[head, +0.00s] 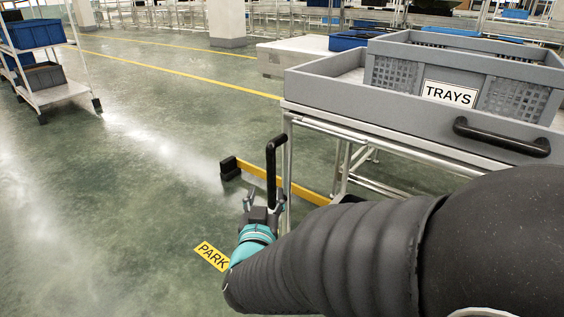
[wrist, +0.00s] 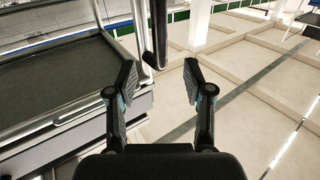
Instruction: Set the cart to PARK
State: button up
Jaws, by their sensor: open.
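The grey cart (head: 350,103) stands at the right of the head view. A black upright lever (head: 271,165) with a bent top is at its left corner. A yellow label reading PARK (head: 209,254) appears flat on the floor, partly covered by my wrist. My gripper (head: 265,203) is open at the lever's lower end. In the wrist view a dark rod (wrist: 157,35), seemingly the lever, ends just beyond the open fingertips (wrist: 160,82), between them in the picture. I see no clear contact.
A yellow bar (head: 284,185) with a black end block lies low beside the cart. A grey crate labelled TRAYS (head: 388,75) sits on the cart, which has a black handle (head: 500,139). A shelf cart (head: 62,95) stands far left. The left floor is clear.

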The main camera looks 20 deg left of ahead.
aim_at(270, 170)
jog(key=w, duration=0.4)
jog(key=w+a, duration=0.1)
jog(key=w, duration=0.3)
jog(key=w+a, duration=0.1)
jog(key=w, duration=0.3)
jog(key=shift+a, duration=0.2)
grip_shut()
